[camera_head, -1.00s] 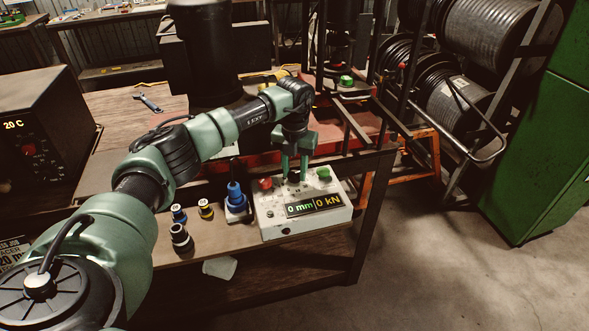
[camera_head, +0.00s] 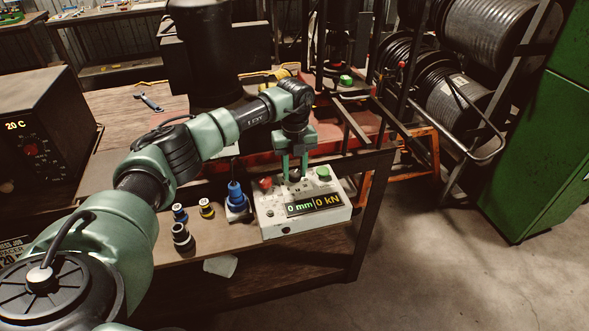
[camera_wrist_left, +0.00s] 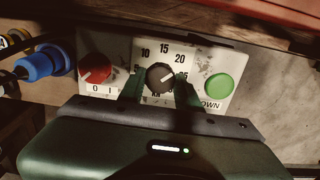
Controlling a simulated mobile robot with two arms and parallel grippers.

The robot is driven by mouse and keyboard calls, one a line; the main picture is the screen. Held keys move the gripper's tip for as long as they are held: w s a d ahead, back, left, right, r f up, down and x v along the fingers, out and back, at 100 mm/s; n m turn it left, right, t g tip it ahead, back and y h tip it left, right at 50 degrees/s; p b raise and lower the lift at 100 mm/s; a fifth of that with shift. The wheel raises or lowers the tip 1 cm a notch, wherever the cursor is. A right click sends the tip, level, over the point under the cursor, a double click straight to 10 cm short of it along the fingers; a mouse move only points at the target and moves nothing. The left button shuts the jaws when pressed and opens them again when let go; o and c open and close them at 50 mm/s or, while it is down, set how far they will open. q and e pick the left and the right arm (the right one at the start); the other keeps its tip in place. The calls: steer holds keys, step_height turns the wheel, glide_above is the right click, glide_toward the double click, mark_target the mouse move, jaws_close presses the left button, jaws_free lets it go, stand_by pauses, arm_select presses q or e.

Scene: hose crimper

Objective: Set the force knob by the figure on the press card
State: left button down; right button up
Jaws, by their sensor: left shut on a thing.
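The control box (camera_head: 272,222) stands on the bench, its display reading 0 mm and 0 kN. My left gripper (camera_head: 295,176) is shut on the dark round force knob, upright over the box. In the left wrist view, the knob (camera_wrist_left: 160,77) sits between the two green fingers (camera_wrist_left: 159,92). A scale with 10, 15, 20 and 25 runs around it. The knob's pale pointer mark leans toward the upper right, but its exact figure is hard to tell. The press card (camera_head: 14,246) is at the left edge, cut off and partly covered by my arm; its full figure is not readable.
On the box, a red knob (camera_wrist_left: 95,69) is left of the force knob and a green button (camera_wrist_left: 219,87) right of it. A blue connector (camera_head: 236,199) and several small fittings stand left of the box.

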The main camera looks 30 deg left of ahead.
mark_target(294, 173)
arm_select(q)
steer(key=shift+w+a+r, duration=0.1)
steer(key=shift+w+r, duration=0.05)
steer(key=shift+r, duration=0.05)
steer(key=c, duration=1)
jaws_free()
steer(key=shift+f, duration=0.1)
step_height(294, 173, up, 8)
steer(key=shift+f+b, duration=0.1)
steer(key=shift+b, duration=1)
